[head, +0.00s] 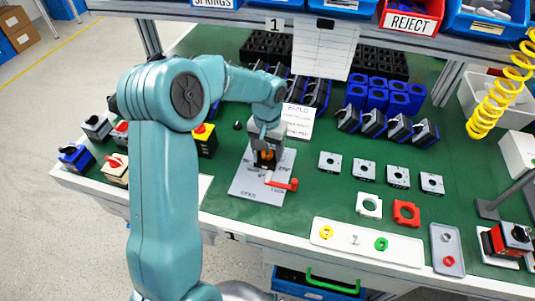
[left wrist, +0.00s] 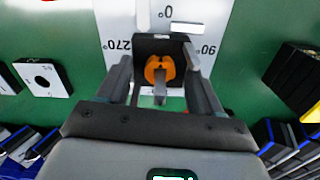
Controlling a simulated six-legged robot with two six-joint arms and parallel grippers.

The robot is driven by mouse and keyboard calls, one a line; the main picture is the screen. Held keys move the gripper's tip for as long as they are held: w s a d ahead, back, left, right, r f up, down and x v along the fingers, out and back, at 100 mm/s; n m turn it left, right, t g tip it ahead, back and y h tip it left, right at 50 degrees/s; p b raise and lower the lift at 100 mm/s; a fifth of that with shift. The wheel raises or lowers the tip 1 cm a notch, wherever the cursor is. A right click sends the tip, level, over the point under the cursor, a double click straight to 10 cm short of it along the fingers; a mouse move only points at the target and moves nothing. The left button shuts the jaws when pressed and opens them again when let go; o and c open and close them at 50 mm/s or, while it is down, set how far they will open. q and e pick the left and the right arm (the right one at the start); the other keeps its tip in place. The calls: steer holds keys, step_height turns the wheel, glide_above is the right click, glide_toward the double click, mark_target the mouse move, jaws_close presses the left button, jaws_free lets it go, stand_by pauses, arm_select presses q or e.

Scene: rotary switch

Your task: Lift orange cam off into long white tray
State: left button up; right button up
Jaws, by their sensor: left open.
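The orange cam (left wrist: 152,68) sits on a dark switch body (left wrist: 143,44) fixed on a grey plate with angle marks. In the head view the orange cam (head: 267,155) is partly hidden by my gripper. My left gripper (head: 266,150) is right over the switch body. In the left wrist view its fingers (left wrist: 160,70) are open, one on each side of the cam, with visible gaps. The long white tray (head: 340,247) lies at the front right of the bench with a yellow, a pale and a green part in it. My right gripper is not in view.
A red lever (head: 283,184) sticks out at the plate's front. Pale square plates (head: 364,172) stand in a row to the right. A white ring plate (head: 369,205) and a red one (head: 406,213) lie behind the tray. A grey tray (head: 447,260) is at its right.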

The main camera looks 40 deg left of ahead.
arm_select(q)
jaws_close()
steer(key=shift+r, duration=0.1)
step_height(320, 180, up, 20)
steer(key=p, duration=0.2)
stand_by(0.4)
step_height(320, 180, up, 8)
steer(key=p, duration=0.8)
steer(key=shift+r+p, duration=0.2)
steer(key=shift+p, duration=0.15)
stand_by(0.4)
